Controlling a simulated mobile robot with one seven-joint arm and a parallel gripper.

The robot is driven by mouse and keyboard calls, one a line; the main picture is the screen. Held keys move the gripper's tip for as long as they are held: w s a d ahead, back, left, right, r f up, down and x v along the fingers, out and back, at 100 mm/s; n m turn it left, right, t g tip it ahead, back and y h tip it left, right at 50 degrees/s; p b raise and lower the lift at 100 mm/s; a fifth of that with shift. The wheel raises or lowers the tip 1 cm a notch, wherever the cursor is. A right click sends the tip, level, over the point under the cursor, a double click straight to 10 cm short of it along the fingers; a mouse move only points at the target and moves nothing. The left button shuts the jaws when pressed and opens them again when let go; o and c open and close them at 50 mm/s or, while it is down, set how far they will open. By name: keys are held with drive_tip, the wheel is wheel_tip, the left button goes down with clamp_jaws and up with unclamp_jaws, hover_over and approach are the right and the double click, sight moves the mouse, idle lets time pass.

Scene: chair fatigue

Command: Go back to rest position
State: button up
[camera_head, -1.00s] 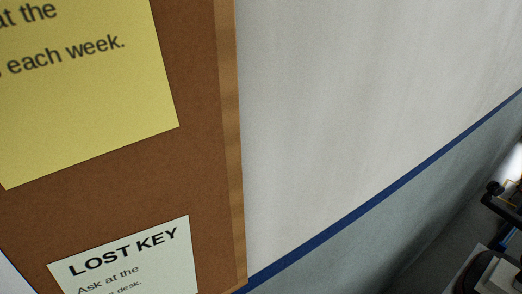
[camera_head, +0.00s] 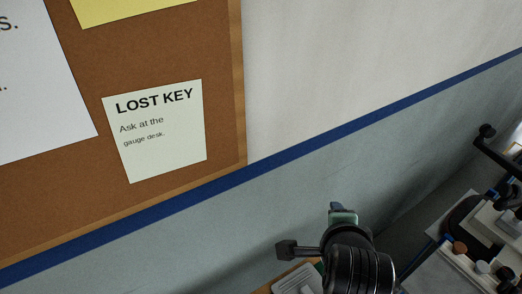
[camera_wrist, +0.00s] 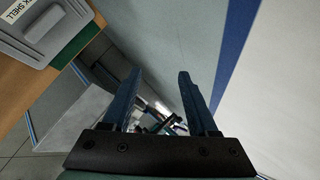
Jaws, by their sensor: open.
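My gripper (camera_wrist: 157,95) shows in the wrist view with its two blue fingers apart and nothing between them. In the head view my arm rises at the bottom centre, in front of the blue-grey lower wall. The fingertips are hard to make out in that view.
A cork notice board (camera_head: 60,115) with a "LOST KEY" note (camera_head: 156,130) hangs on the wall at left. A grey case marked "SHELL" (camera_wrist: 45,25) lies on a wooden surface (camera_wrist: 15,85) at upper left of the wrist view. A cluttered workbench (camera_head: 475,262) stands at lower right.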

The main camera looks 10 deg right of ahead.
drive_tip(key=w+a+r+n+t+b, duration=0.1)
drive_tip(key=w+a+r+n+t, duration=0.2)
drive_tip(key=r, duration=0.5)
drive_tip(key=w+a+r+n+t+b, duration=0.1)
drive_tip(key=a+r+n+t, duration=0.25)
drive_tip(key=r, duration=0.45)
drive_tip(key=w+a+r+n+t+b, duration=0.1)
drive_tip(key=w+a+r+n+t, duration=0.2)
drive_tip(key=r, duration=0.5)
drive_tip(key=s+a+r+n+t+y, duration=0.1)
drive_tip(key=s+a+r+n+t, duration=0.2)
drive_tip(key=r, duration=0.3)
drive_tip(key=s+a+r+n+t+y+b, duration=0.1)
drive_tip(key=s+a+r+n+t, duration=0.2)
drive_tip(key=s+r+n, duration=0.1)
drive_tip(key=s+a+r+n+t+y, duration=0.1)
drive_tip(key=s+a+r+n+t, duration=0.2)
drive_tip(key=r, duration=0.5)
drive_tip(key=shift+s+a+r+n+y+b, duration=0.15)
drive_tip(key=shift+s+a+n+y+b, duration=0.3)
drive_tip(key=shift+s, duration=0.6)
drive_tip(key=shift+d+r, duration=0.1)
drive_tip(key=shift+d, duration=0.05)
drive_tip(key=shift+c, duration=0.7)
drive_tip(key=shift+s, duration=0.15)
